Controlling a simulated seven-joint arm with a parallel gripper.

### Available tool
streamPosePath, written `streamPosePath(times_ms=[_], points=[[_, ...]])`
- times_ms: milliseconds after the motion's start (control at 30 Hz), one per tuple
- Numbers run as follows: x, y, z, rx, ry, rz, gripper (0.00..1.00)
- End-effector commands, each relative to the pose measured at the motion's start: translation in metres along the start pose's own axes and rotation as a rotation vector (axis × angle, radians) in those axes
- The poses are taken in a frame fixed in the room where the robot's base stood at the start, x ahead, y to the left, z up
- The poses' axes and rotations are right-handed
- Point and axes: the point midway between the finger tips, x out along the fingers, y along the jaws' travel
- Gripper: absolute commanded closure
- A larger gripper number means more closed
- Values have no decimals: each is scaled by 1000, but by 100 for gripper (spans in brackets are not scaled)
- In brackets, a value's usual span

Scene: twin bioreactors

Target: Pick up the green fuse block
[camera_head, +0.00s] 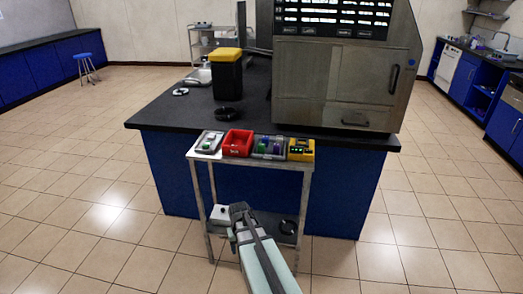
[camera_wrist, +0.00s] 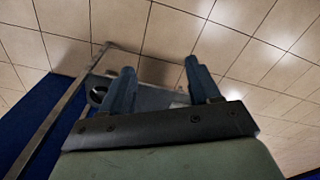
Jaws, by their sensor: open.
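Small green pieces show in the grey tray (camera_head: 284,155) on top of the cart, third from the left. One green piece (camera_head: 263,147) there may be the green fuse block, but it is too small to be sure. Blue and pale pieces lie beside it. My gripper (camera_head: 238,208) is in front of the cart, lower than its top and apart from the trays. In the wrist view my gripper (camera_wrist: 160,68) has its two fingers spread with nothing between them. No green piece shows in the wrist view.
The cart top (camera_head: 243,162) also holds a pale tray (camera_head: 209,142), a red bin (camera_head: 238,143) and a yellow box (camera_head: 301,149). Its lower shelf has a white item and a black ring (camera_head: 288,228). Behind stands a dark-topped bench with a large metal machine (camera_head: 340,80).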

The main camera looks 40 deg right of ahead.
Motion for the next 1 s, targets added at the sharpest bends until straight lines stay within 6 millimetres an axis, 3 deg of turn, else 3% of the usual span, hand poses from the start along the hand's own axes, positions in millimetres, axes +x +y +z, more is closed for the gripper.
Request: streamPosePath(times_ms=[33, 100, 500, 1000], points=[[-14, 7, -19, 10, 29, 2, 38], [-33, 15, -39, 23, 62, 6, 38], [-157, 69, -140, 94, 245, 39, 38], [-340, 129, -231, 211, 427, 87, 38]])
